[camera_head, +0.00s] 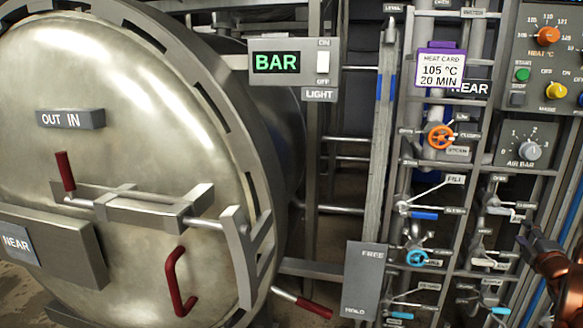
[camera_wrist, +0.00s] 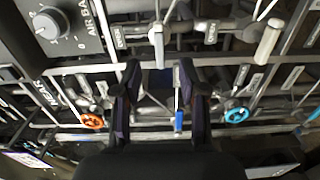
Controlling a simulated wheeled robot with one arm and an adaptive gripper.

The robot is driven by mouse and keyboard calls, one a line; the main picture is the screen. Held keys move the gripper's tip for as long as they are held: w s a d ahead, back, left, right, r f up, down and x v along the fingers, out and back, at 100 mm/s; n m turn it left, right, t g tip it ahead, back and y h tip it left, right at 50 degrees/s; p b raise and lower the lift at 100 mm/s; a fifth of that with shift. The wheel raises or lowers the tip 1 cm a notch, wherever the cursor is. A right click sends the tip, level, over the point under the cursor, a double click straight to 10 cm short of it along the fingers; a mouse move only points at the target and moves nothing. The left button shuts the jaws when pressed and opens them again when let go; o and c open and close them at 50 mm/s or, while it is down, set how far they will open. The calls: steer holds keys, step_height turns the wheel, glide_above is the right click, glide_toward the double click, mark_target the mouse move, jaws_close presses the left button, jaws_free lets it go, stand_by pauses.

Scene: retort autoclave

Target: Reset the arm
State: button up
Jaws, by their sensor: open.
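My gripper (camera_wrist: 160,85) is open in the wrist view, its two dark fingers spread apart with nothing held between them. In the wrist view a lever with a blue end (camera_wrist: 179,121) shows behind the gap, near the right finger. Part of my arm, orange and black, enters at the right edge of the head view, in front of the valve panel. The fingertips are hard to make out there.
The valve rack carries an orange wheel (camera_head: 440,136), a blue wheel (camera_head: 417,258) and several levers. The control panel (camera_head: 545,60) has an air bar knob (camera_head: 531,151). The domed autoclave door (camera_head: 130,130) fills the left, with a red handle (camera_head: 179,282). A heat card (camera_head: 440,68) hangs on the rack.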

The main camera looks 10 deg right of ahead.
steer(key=s+a+f+m+g, duration=0.2)
steer(key=s+a+m+g, duration=0.15)
steer(key=a, duration=0.45)
steer(key=s+a+f+m+g+y, duration=0.1)
steer(key=s+a+f+m+g, duration=0.2)
steer(key=a, duration=0.6)
steer(key=s+a+f+m+g, duration=0.25)
steer(key=a+m+g, duration=0.25)
steer(key=a, duration=0.3)
steer(key=s+a+f+m+g+y, duration=0.2)
steer(key=s+a+g+y, duration=0.45)
steer(key=s+a, duration=2.05)
step_height(320, 180, up, 15)
steer(key=s+d+h+p, duration=0.1)
steer(key=d+p, duration=0.1)
steer(key=p, duration=1.2)
steer(key=shift+g, duration=0.4)
steer(key=shift+d+m, duration=0.1)
steer(key=shift+m, duration=0.15)
